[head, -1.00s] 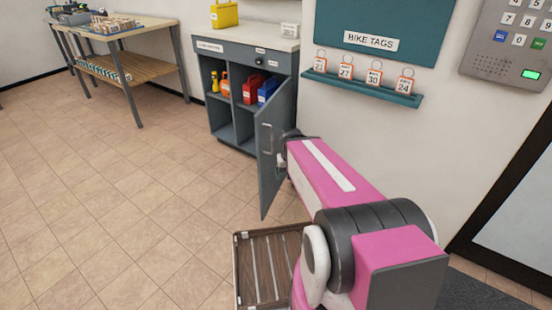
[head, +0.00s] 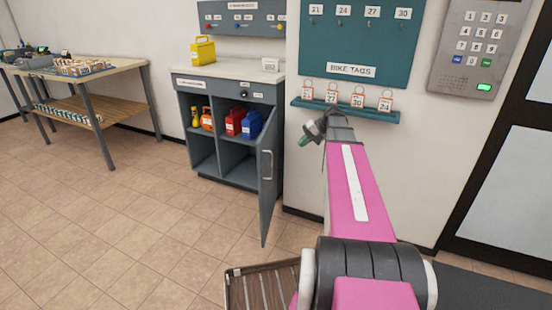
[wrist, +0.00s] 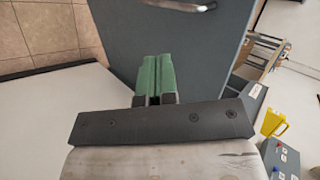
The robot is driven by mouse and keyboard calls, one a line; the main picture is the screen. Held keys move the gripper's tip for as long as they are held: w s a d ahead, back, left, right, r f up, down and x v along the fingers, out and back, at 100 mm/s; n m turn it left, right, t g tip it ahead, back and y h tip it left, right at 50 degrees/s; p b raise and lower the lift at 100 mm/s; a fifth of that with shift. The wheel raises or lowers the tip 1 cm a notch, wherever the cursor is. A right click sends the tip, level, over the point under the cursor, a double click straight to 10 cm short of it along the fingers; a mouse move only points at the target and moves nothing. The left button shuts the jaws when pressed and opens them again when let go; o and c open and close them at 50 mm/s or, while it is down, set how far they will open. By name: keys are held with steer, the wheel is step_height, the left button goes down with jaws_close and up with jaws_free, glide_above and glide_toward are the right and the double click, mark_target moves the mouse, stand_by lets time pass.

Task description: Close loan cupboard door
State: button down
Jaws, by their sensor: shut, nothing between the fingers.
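The loan cupboard (head: 187,140) is a grey floor unit with a pale top, standing against the wall. Its door (head: 270,195) hangs open at the right side, swung outward, with a metal bar handle (head: 267,165) on it. My gripper (head: 303,139) has green fingers. It is raised to the right of the door in the head view, apart from the handle. In the wrist view the fingers (wrist: 155,75) are together and empty. The grey door panel (wrist: 190,45) lies beyond them, with part of its handle (wrist: 185,6) at the top edge.
Inside the cupboard are yellow, orange, red and blue items (head: 251,124). A yellow container (head: 202,50) stands on top. A ledge with bike tags (head: 345,111) is on the wall behind my gripper. A slatted tray (head: 262,285) is low in front. The tiled floor at left is clear.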

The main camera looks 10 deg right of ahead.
steer(key=w+a+f, duration=0.2)
steer(key=a+f, duration=0.4)
steer(key=a, duration=0.4)
steer(key=shift+a, duration=0.2)
steer(key=shift+a, duration=0.15)
